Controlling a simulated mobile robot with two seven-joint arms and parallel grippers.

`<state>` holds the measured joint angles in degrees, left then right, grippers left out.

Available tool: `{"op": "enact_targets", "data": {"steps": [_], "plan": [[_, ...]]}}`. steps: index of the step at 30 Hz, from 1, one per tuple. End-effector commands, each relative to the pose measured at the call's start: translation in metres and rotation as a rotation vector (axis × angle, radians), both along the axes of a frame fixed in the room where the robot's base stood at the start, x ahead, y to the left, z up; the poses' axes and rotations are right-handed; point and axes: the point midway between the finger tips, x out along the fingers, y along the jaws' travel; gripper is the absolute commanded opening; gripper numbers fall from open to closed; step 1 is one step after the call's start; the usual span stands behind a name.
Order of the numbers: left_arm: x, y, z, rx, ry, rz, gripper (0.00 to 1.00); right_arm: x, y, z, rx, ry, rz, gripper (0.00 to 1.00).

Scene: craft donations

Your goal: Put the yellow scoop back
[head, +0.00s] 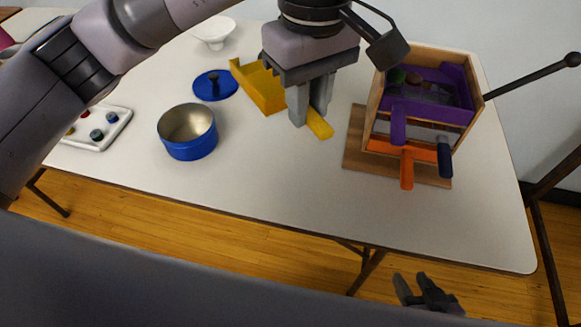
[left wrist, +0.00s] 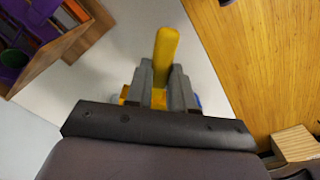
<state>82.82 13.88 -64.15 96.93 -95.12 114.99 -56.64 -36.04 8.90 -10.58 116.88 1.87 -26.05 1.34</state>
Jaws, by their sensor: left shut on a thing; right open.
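The yellow scoop (head: 258,88) has an open tray-like body to the left of my left gripper (head: 311,112) and a handle sticking out at the front of the fingers. My left gripper is shut on its handle, over the middle of the table. In the left wrist view the yellow handle (left wrist: 166,48) stands out between the fingers (left wrist: 160,85). I cannot tell whether the scoop touches the table. My right gripper (head: 427,296) is open and empty, in front of the table's front edge.
A wooden box (head: 372,105) on a board (head: 355,150) at the right holds a purple scoop (head: 398,122), with orange (head: 407,170) and navy (head: 444,157) handles sticking out. A blue tin (head: 188,148), its lid (head: 215,85), a white bowl (head: 214,32) and a white tray (head: 112,128) stand left.

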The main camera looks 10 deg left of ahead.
Motion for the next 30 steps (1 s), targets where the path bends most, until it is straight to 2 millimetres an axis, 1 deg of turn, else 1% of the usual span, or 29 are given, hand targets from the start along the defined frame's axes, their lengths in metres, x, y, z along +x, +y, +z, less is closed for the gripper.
{"op": "enact_targets", "data": {"steps": [1, 5, 9, 12, 15, 18, 23, 26, 30], "plan": [[-0.001, 0.0, -0.013, 0.0, 0.007, -0.001, 0.0, -0.002, 0.0, -0.003, 0.001, 0.004, 0.0, 0.43], [-0.001, 0.0, -0.046, 0.0, 0.008, -0.001, 0.0, -0.006, 0.0, -0.01, 0.002, 0.018, -0.001, 0.43], [-0.001, 0.001, -0.083, 0.002, 0.007, 0.001, 0.0, -0.007, 0.0, -0.011, 0.003, 0.023, -0.001, 0.43], [-0.001, 0.001, -0.108, 0.001, 0.006, -0.001, 0.0, -0.007, 0.0, -0.011, 0.003, 0.022, -0.002, 0.43], [-0.001, 0.001, -0.128, 0.0, 0.004, 0.0, 0.0, -0.007, 0.0, -0.012, 0.003, 0.021, -0.002, 0.43], [0.0, 0.001, -0.14, -0.001, 0.002, -0.001, 0.0, -0.006, 0.0, -0.012, 0.003, 0.019, -0.002, 0.43], [0.0, 0.001, -0.149, 0.0, 0.001, 0.0, 0.0, -0.003, 0.0, -0.01, 0.004, 0.013, -0.003, 0.43], [-0.001, 0.001, -0.161, 0.002, 0.004, -0.002, 0.0, -0.003, 0.001, -0.011, 0.006, 0.011, -0.004, 0.43], [0.0, 0.001, -0.183, 0.001, 0.004, 0.001, 0.0, -0.002, 0.001, -0.011, 0.007, 0.01, -0.005, 0.43]]}}
